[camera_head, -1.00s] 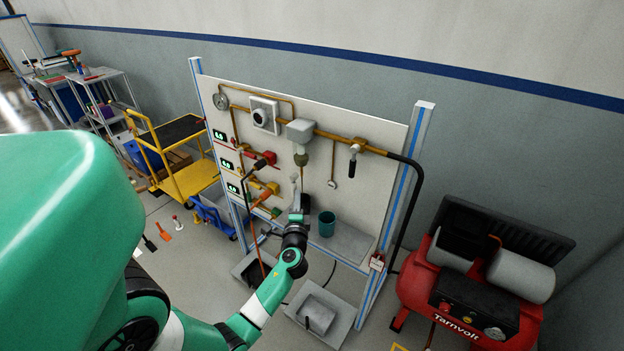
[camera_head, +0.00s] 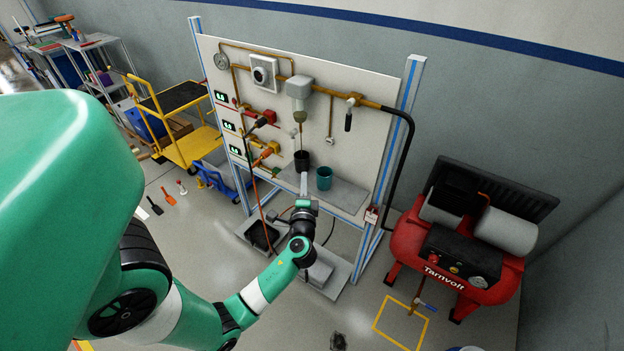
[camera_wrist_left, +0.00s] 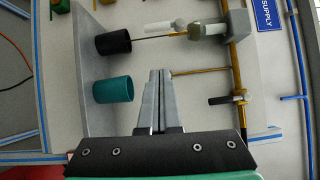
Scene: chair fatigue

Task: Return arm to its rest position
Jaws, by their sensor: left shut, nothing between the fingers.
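My left gripper (camera_head: 304,178) is in front of the wall panel's shelf, just below the black cup in the head view. Its grey fingers (camera_wrist_left: 160,75) are together and empty in the left wrist view. The black cup (camera_head: 301,160) stands on the shelf beside a teal cup (camera_head: 324,178). In the wrist view the black cup (camera_wrist_left: 115,41) and the teal cup (camera_wrist_left: 113,90) appear sideways, apart from the fingers. A thin dark line runs from the filter unit (camera_head: 299,90) to the black cup. My right gripper does not show.
The panel (camera_head: 375,140) carries orange pipes, a gauge and colored valves. A red compressor (camera_head: 450,255) stands to the right, a yellow cart (camera_head: 190,145) to the left. Grey trays (camera_head: 335,275) lie below the shelf (camera_head: 350,197).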

